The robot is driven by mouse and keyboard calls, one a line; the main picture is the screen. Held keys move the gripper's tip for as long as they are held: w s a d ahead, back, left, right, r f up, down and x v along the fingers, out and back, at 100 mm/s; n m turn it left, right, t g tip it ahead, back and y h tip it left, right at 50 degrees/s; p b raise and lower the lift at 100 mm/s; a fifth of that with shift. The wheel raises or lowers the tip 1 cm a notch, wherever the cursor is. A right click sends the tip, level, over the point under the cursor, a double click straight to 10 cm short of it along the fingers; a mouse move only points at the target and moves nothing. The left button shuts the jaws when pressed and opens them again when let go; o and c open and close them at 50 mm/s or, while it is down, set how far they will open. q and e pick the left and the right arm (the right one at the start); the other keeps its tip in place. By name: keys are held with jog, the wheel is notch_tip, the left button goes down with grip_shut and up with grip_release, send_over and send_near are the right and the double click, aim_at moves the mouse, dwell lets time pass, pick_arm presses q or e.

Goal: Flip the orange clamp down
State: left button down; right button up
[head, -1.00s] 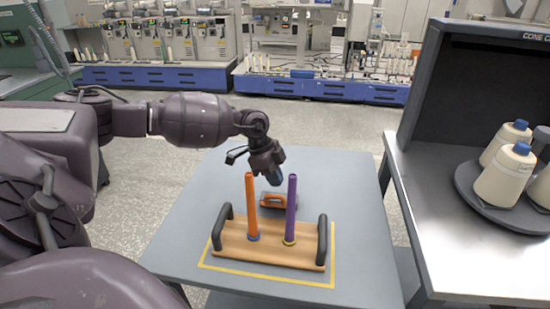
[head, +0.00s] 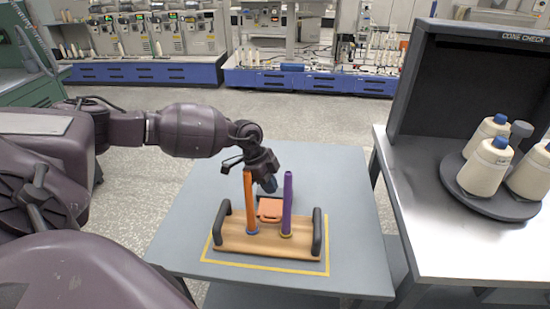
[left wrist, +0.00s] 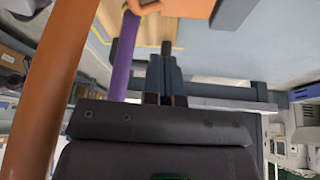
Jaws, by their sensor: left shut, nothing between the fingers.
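The orange clamp (head: 270,209) is at the back edge of the wooden tray (head: 265,246), seen between the orange post and the purple post. Its broad orange plate faces up towards the head camera, with its handle end towards the tray. My left gripper (head: 268,185) is shut and empty, pointing down just behind and above the clamp. In the left wrist view the shut fingers (left wrist: 165,78) show near the middle, and part of the clamp (left wrist: 175,8) shows at the top edge, apart from the fingertips. My right gripper is not in view.
The orange post (head: 250,203) and purple post (head: 287,205) stand upright on the tray, close to my left gripper. The tray has dark handles (head: 317,232) at both ends. The grey table (head: 185,215) is clear around it. Yarn cones (head: 485,168) stand on a turntable at right.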

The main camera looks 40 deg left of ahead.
pick_arm(q)
jog(key=p+v, duration=0.1)
jog(key=v, duration=1)
dwell(0.5)
